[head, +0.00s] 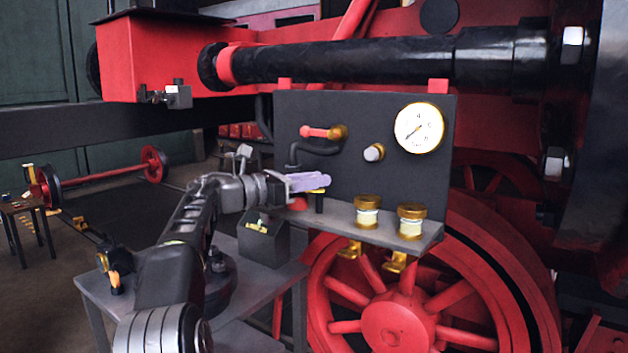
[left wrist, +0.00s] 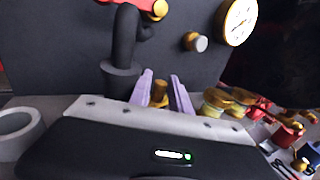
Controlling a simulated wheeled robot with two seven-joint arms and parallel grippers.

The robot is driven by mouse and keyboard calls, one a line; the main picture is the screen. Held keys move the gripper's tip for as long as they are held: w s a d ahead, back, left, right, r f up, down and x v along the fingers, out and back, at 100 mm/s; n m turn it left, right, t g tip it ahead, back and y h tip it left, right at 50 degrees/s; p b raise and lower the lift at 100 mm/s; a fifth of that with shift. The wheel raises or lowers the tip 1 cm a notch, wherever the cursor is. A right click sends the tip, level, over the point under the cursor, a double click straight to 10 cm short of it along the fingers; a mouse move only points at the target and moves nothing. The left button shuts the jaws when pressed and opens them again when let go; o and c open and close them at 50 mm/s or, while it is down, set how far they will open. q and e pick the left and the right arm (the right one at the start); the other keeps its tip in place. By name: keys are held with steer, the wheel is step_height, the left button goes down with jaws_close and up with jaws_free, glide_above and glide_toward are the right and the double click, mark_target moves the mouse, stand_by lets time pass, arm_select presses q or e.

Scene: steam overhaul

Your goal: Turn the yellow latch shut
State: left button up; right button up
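The yellow latch (head: 319,191) is a small yellow bar on top of a short dark post, in front of the dark panel and above the left end of its shelf. My left gripper (head: 310,181) has lilac fingers and reaches in from the left at the latch, covering part of it. In the left wrist view the fingers (left wrist: 161,90) stand apart, with the yellow latch (left wrist: 159,93) showing between them. Whether a finger touches it I cannot tell. My right gripper is not in view.
The dark panel (head: 293,111) carries a gauge (head: 419,128), a red-handled valve (head: 322,132) and a bent black pipe (head: 317,149) close to my gripper. Two brass-capped jars (head: 367,211) (head: 411,221) stand on the shelf to the right. A red wheel (head: 392,322) is below.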

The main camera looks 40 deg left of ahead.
arm_select(q)
steer(key=shift+s+a, duration=0.2)
steer(key=shift+s, duration=0.25)
steer(key=b+v, duration=0.1)
steer(key=v, duration=0.6)
steer(key=shift+b, duration=0.4)
steer(key=shift+w+d, duration=0.1)
